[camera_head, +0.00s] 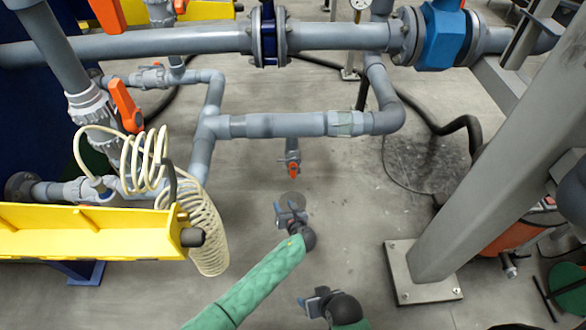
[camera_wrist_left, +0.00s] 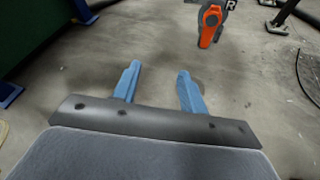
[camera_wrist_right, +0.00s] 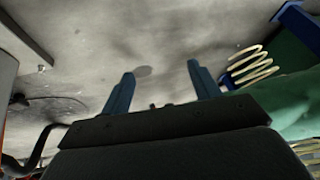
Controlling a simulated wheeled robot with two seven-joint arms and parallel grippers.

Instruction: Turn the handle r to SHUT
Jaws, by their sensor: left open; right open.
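Handle r is the small orange handle (camera_head: 293,170) on a short grey valve hanging below the horizontal grey pipe in the head view. In the left wrist view this orange handle (camera_wrist_left: 210,25) is at the top, right of centre, beside a partly cut-off letter R. My left gripper (camera_head: 291,209) is open and empty, just below and apart from the handle in the head view. In the left wrist view its blue fingers (camera_wrist_left: 159,70) point toward bare floor, left of the handle. My right gripper (camera_head: 312,296) is open and empty, lower down; its fingers (camera_wrist_right: 160,70) face bare floor.
Another orange handle (camera_head: 126,106) is on the pipework at left. A cream coiled hose (camera_head: 205,225) hangs by a yellow beam (camera_head: 90,235) at left. A thick grey post (camera_head: 490,160) stands at right. The floor around both grippers is clear.

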